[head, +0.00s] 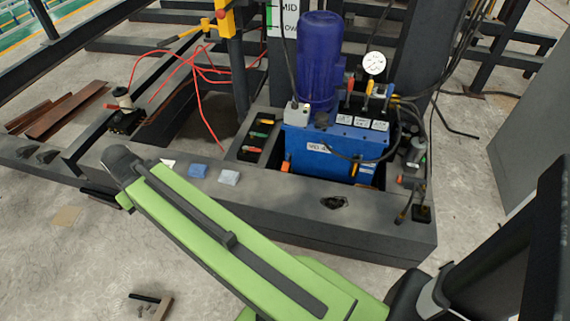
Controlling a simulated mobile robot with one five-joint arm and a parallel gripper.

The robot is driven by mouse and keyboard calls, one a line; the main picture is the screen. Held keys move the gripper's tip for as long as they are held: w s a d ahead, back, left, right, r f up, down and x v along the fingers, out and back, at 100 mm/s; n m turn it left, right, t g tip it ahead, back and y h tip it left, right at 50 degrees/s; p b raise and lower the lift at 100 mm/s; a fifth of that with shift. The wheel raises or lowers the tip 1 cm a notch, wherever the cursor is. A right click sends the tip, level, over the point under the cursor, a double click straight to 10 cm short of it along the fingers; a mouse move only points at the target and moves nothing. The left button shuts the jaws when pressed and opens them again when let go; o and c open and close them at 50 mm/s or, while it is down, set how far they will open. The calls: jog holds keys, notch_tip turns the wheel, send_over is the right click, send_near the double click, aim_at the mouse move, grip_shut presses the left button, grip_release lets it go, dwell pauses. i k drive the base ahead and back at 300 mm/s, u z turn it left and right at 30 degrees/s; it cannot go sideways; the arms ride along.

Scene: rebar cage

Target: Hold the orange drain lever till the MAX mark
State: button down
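A blue pump unit (312,149) sits in the dark base frame, with a purple motor on top. Three small handles, red, orange-yellow and blue, stand on its right side behind three white labels. The orange-yellow handle (370,89) is the middle one and looks upright; I cannot tell for sure that it is the drain lever. A smaller orange piece (285,167) shows low on the unit's left side. The level board behind reads MID (290,6) with a lower mark under it; no MAX mark shows. My green arm reaches up and left; my gripper cannot be made out.
A round white gauge (374,63) stands above the handles. Black hoses and cables run right of the unit. Red cables hang at left. A grey cabinet (530,140) stands right.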

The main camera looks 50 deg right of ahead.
aim_at(284, 169)
jog(key=z, duration=0.05)
jog(key=i, duration=0.9)
jog(key=u, duration=0.05)
